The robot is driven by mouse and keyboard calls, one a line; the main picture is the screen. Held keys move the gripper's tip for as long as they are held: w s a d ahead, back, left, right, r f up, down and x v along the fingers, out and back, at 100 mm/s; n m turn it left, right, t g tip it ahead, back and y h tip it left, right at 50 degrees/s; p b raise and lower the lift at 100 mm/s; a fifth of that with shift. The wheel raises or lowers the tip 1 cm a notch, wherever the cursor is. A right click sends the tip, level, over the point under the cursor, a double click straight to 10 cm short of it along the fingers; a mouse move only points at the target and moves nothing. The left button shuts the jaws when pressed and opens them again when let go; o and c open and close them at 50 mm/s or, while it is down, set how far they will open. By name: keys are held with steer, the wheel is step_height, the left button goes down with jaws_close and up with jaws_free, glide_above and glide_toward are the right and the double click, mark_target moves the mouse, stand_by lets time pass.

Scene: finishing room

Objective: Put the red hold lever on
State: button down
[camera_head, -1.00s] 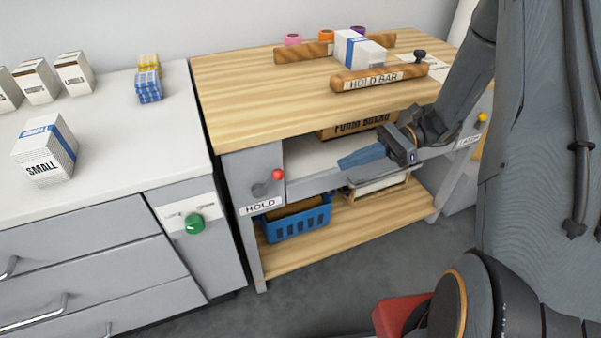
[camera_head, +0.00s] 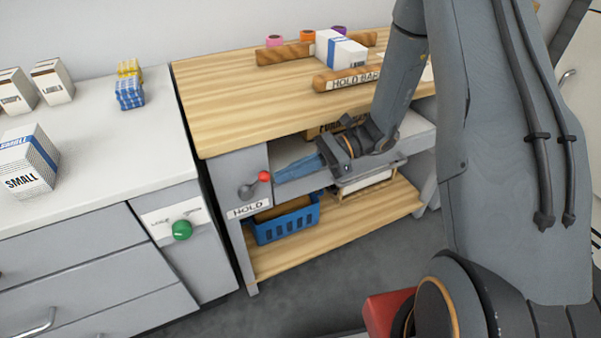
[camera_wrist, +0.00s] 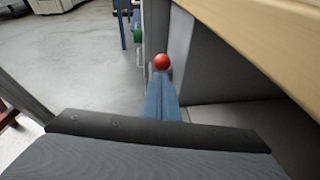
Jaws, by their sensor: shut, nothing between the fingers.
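The red hold lever is a dark arm with a red ball knob (camera_head: 264,176) on the grey front panel of the wooden bench, above the HOLD label (camera_head: 248,208). The lever points to the right and slightly up from its pivot. My gripper (camera_head: 278,178) is shut and empty, its blue fingers pointing left, with the tips close to the right side of the knob. In the wrist view the red knob (camera_wrist: 162,62) is just beyond the fingertips (camera_wrist: 160,76). I cannot tell whether they touch.
A blue basket (camera_head: 285,222) stands on the lower shelf. A green knob (camera_head: 182,230) is on the grey cabinet at left.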

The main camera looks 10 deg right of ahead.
steer(key=shift+a+r, duration=0.1)
steer(key=shift+a, duration=0.1)
steer(key=shift+r, duration=0.1)
